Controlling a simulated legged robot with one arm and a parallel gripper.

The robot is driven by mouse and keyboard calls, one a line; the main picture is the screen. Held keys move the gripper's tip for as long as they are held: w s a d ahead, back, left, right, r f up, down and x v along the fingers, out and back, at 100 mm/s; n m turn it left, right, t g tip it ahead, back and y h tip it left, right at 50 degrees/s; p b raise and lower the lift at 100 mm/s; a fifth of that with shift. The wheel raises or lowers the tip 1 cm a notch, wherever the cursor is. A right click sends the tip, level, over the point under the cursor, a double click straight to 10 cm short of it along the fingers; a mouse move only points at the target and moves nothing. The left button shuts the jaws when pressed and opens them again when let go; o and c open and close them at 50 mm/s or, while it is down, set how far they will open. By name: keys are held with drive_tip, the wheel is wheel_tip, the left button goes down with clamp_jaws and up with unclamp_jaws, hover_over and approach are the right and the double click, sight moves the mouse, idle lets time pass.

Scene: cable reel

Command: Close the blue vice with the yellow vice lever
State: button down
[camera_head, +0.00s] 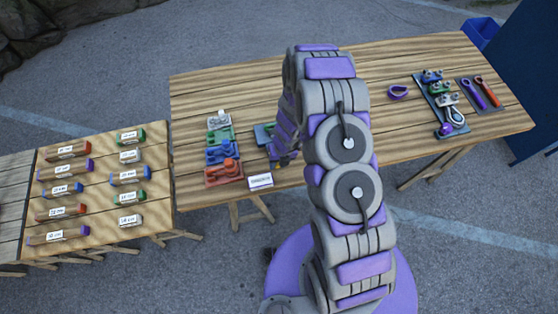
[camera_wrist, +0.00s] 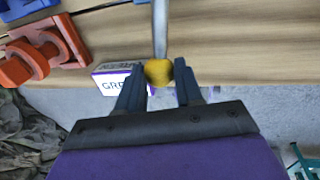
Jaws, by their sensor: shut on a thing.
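In the wrist view the yellow knob (camera_wrist: 158,72) of the vice lever sits between the two dark fingers of my gripper (camera_wrist: 160,80), which is shut on it. A grey rod (camera_wrist: 160,28) runs from the knob up past the top edge. In the head view a dark blue-grey block (camera_head: 264,134), perhaps the blue vice, stands on the table beside my arm, partly hidden. I cannot tell how far its jaws are open. A brighter blue clamp-like piece (camera_head: 221,152) stands in the row to the left.
An orange-red piece (camera_wrist: 40,50) stands close left of my gripper, near a white label card (camera_wrist: 112,78) at the table's front edge. Green and grey pieces continue the row. Tools on a board (camera_head: 440,100) lie far right. The wooden table's middle back (camera_head: 230,90) is clear.

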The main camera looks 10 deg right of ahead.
drive_tip(key=shift+w, duration=0.15)
drive_tip(key=c, duration=1.1)
unclamp_jaws()
drive_tip(key=o, duration=0.3)
drive_tip(key=shift+a, duration=0.1)
drive_tip(key=shift+o, duration=0.2)
drive_tip(key=shift+r, duration=0.15)
drive_tip(key=d+r+p, duration=0.1)
drive_tip(key=d+r, duration=0.2)
drive_tip(key=r, duration=1.3)
drive_tip(key=shift+w+r, duration=0.25)
drive_tip(key=shift+r, duration=0.1)
